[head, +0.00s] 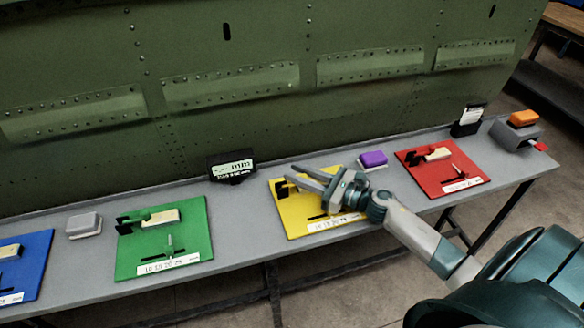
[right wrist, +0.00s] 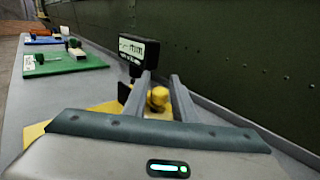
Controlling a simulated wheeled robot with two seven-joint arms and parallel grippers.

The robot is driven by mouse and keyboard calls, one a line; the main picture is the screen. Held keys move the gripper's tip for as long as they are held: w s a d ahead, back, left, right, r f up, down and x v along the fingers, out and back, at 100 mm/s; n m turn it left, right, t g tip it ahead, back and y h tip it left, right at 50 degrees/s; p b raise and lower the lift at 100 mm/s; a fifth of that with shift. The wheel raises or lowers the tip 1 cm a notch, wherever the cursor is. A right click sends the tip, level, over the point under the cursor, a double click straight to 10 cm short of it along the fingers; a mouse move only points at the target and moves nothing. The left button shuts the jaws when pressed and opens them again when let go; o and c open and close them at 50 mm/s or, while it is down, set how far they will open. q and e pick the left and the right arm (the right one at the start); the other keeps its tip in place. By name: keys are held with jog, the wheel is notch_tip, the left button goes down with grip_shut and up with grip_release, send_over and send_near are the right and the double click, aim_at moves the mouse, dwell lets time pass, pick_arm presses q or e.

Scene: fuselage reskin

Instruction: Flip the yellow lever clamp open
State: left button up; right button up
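The yellow board (head: 290,217) lies on the grey bench, with a black clamp part (head: 281,188) at its far left corner. My right gripper (head: 293,177) reaches over this board from the right and hides much of the clamp. In the right wrist view, my two fingers (right wrist: 162,84) are apart. A rounded yellow piece (right wrist: 158,97) shows between them, and a black part (right wrist: 124,92) stands just left of the fingers. I cannot tell whether the fingers touch the yellow piece. My left gripper is in neither view.
A green board (head: 190,240), a blue board (head: 35,260) and a red board (head: 465,168) lie along the bench. A black display (head: 232,167), a purple block (head: 373,159) and a grey block (head: 84,225) stand nearby. The green riveted panel (head: 200,50) rises behind.

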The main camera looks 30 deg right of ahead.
jog(key=shift+x, duration=1.05)
grip_shut()
jog(key=shift+p, duration=0.3)
